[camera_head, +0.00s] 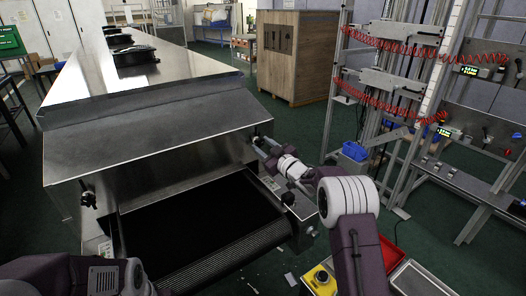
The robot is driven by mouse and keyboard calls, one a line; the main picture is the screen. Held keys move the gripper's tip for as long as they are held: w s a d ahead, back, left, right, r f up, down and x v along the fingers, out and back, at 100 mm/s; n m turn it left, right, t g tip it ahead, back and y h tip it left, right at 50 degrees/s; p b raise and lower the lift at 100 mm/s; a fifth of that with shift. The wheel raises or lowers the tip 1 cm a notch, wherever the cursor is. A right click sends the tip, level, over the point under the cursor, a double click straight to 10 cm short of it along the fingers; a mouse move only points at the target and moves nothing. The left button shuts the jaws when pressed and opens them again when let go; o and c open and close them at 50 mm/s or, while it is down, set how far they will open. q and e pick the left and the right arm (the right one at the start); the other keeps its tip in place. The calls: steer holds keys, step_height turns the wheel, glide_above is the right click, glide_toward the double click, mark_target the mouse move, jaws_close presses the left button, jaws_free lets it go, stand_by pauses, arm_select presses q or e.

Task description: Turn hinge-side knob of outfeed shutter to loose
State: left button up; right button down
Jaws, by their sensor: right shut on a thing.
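The tunnel dryer's sloped metal outfeed shutter (150,150) hangs above the dark conveyor belt (190,232). A dark knob (88,194) sits at the shutter's lower left side. My right gripper (261,146) reaches in from the right to the shutter's right edge and is shut on a small knob (256,138) there, mostly hidden by the fingers. I cannot tell the knob's turn position or which side is the hinge side. My left arm shows at the bottom left, but its gripper is out of view.
A wooden crate (295,58) stands behind the dryer. Metal racks with red coiled hoses (390,97) stand at the right. A yellow button box (321,278) and a red bin (390,254) are near my right arm. Green floor is open between the dryer and the racks.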

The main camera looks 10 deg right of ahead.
steer(key=n+b, duration=0.4)
steer(key=n, duration=0.1)
steer(key=shift+f+n, duration=0.2)
steer(key=shift+n, duration=0.1)
steer(key=n+b, duration=0.5)
steer(key=n, duration=0.1)
steer(key=n+b, duration=0.4)
steer(key=n, duration=0.1)
steer(key=shift+n, duration=0.4)
steer(key=shift+r+n+b, duration=0.1)
steer(key=shift+n+b, duration=1.45)
steer(key=shift+n, duration=1.25)
steer(key=c, duration=0.9)
jaws_free()
